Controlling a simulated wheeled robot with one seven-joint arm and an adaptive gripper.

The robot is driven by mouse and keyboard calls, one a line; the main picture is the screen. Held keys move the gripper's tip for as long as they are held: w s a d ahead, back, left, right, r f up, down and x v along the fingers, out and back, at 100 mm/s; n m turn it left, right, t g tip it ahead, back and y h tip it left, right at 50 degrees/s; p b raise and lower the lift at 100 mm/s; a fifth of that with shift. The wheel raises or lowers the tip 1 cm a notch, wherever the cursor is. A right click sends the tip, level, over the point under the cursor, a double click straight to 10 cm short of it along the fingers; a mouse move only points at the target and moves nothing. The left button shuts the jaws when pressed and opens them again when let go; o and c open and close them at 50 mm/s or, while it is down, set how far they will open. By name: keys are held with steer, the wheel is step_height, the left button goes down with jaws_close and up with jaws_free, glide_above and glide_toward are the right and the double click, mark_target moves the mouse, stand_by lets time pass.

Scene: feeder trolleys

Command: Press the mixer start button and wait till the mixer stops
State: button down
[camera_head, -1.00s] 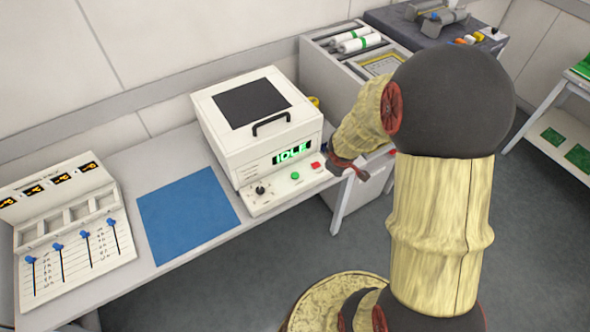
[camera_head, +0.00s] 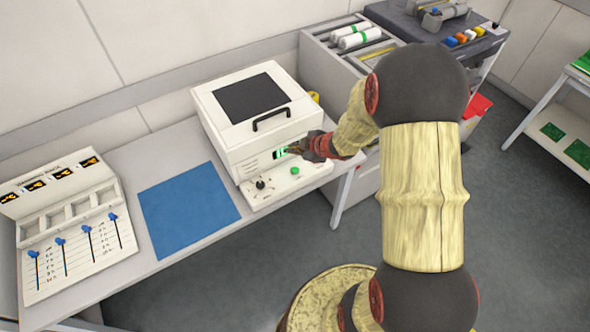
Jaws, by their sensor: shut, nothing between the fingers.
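The mixer (camera_head: 222,132) is a white box on the bench, with a dark window in its lid and a black handle; the lid is shut. Its display (camera_head: 281,152) is mostly hidden by my gripper, and only part of its green lettering shows. On the front panel are a black knob (camera_head: 260,184) and a green button (camera_head: 295,171). The red button is hidden behind my gripper. My gripper (camera_head: 289,149) is shut and empty, in front of the display, just above the green button in the picture. I cannot tell whether it touches the mixer.
A blue mat (camera_head: 189,211) lies left of the mixer. A white panel (camera_head: 82,262) with blue sliders stands farther left. A drawer unit with white rolls (camera_head: 357,40) is behind right. Grey floor is open in front.

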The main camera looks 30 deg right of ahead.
steer(key=shift+f, duration=0.1)
steer(key=b, duration=0.8)
glide_above(294, 171)
step_height(294, 171, down, 8)
steer(key=shift+r, duration=0.25)
steer(key=shift+f, duration=0.55)
steer(key=shift+f, duration=0.15)
steer(key=shift+f+b, duration=0.3)
steer(key=shift+b, duration=0.1)
